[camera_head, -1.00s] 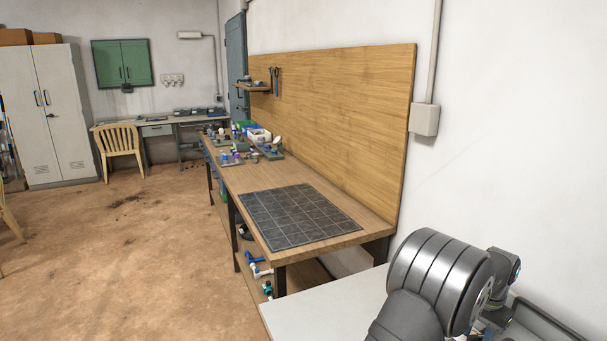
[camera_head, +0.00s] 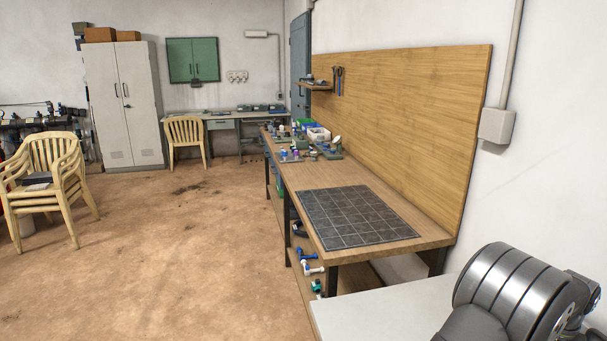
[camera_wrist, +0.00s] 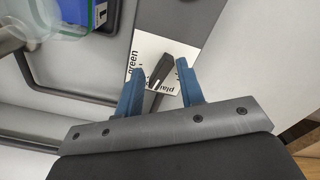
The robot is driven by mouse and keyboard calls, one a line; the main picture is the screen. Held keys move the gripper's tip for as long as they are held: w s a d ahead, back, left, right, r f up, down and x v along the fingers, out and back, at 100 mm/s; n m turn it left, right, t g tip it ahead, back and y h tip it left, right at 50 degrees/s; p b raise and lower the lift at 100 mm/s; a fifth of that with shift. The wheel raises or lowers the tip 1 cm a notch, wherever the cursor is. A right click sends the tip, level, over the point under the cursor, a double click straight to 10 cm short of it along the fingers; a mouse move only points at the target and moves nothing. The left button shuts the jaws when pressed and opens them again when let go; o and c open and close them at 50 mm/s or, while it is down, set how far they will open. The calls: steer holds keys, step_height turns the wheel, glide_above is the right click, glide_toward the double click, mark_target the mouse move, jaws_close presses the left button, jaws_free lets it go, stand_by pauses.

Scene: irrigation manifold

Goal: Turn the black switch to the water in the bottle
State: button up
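In the wrist view my gripper (camera_wrist: 158,85) has two blue fingers, spread apart. The black switch (camera_wrist: 161,71) is a tilted lever between the fingertips, and a gap shows on each side of it. It lies over a white label plate (camera_wrist: 146,50) that reads "green" on the left and, partly hidden, "plai" on the right. I cannot read the word water. A clear container (camera_wrist: 44,22), cut off at the upper left, may be the bottle; its contents are unclear. In the head view the gripper, switch and bottle are not seen.
In the wrist view, a blue object (camera_wrist: 78,12) sits at the top left, and a dark tube frame (camera_wrist: 62,97) runs along a pale surface. In the head view, a wooden workbench (camera_head: 323,176) carries a dark gridded mat (camera_head: 356,217). Stacked chairs (camera_head: 50,177) stand left.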

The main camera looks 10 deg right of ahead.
steer(key=o, duration=0.4)
steer(key=shift+o, duration=0.2)
step_height(320, 180, up, 17)
steer(key=n, duration=0.9)
steer(key=f, duration=1.7)
steer(key=shift+s, duration=0.2)
steer(key=c, duration=1)
